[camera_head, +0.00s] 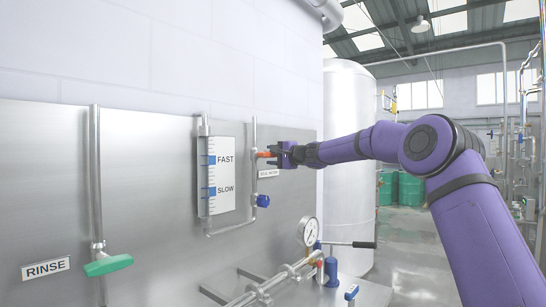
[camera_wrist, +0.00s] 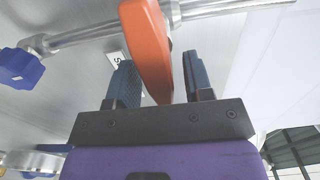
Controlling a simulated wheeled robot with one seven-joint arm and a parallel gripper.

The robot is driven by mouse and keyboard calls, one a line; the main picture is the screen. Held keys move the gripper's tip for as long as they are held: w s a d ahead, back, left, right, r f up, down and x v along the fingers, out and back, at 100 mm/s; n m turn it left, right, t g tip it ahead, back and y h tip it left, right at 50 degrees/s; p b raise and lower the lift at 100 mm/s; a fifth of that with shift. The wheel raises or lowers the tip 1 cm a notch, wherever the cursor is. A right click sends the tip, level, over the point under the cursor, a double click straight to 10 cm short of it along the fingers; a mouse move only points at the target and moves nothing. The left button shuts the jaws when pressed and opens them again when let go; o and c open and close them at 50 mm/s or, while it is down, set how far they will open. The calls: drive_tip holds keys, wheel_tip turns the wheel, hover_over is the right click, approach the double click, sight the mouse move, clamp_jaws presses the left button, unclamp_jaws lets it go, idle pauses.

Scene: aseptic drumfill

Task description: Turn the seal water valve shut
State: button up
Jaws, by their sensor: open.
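The seal water valve has an orange lever handle (camera_head: 265,154) on a thin vertical pipe, just above a small label plate (camera_head: 268,173) on the steel panel. In the head view the handle sticks out from the pipe toward my gripper (camera_head: 278,155). In the wrist view the orange handle (camera_wrist: 147,45) reaches down between the two dark fingers of my gripper (camera_wrist: 160,82). The fingers are open, one on each side of it, with a gap on the right; whether the left finger touches it I cannot tell.
A blue knob (camera_head: 263,201) sits lower on the same pipe. A FAST/SLOW flow gauge (camera_head: 222,175) is to the left. A green rinse handle (camera_head: 108,265) is at lower left. A pressure gauge (camera_head: 309,231) and a black lever (camera_head: 350,244) stand below my arm.

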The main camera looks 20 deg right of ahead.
drive_tip(key=v, duration=1)
drive_tip(key=shift+s+d, duration=0.25)
drive_tip(key=shift+s, duration=0.05)
drive_tip(key=shift+a, duration=0.1)
drive_tip(key=s+a+f+n+g+h, duration=0.1)
drive_tip(key=s+a+f+n+g, duration=0.1)
drive_tip(key=s+a, duration=0.35)
drive_tip(key=s+a+f+n+g+h, duration=0.1)
drive_tip(key=s+a+f+n+g, duration=0.15)
drive_tip(key=s, duration=0.65)
drive_tip(key=s+a+f+n+g+h, duration=0.1)
drive_tip(key=s+a+n+g, duration=0.2)
drive_tip(key=s, duration=0.5)
drive_tip(key=s+d+f+n+h, duration=0.1)
drive_tip(key=s+d+f+h, duration=0.1)
drive_tip(key=s, duration=0.8)
drive_tip(key=s+d+f+n+g+h, duration=0.1)
drive_tip(key=s+d+f+h, duration=0.2)
drive_tip(key=s+f, duration=0.3)
drive_tip(key=s+d+f+n+g+h, duration=0.1)
drive_tip(key=s+d+f, duration=0.3)
drive_tip(key=s, duration=1.2)
drive_tip(key=shift+d+f+h, duration=0.25)
drive_tip(key=shift+f+h, duration=0.15)
drive_tip(key=shift+h, duration=0.4)
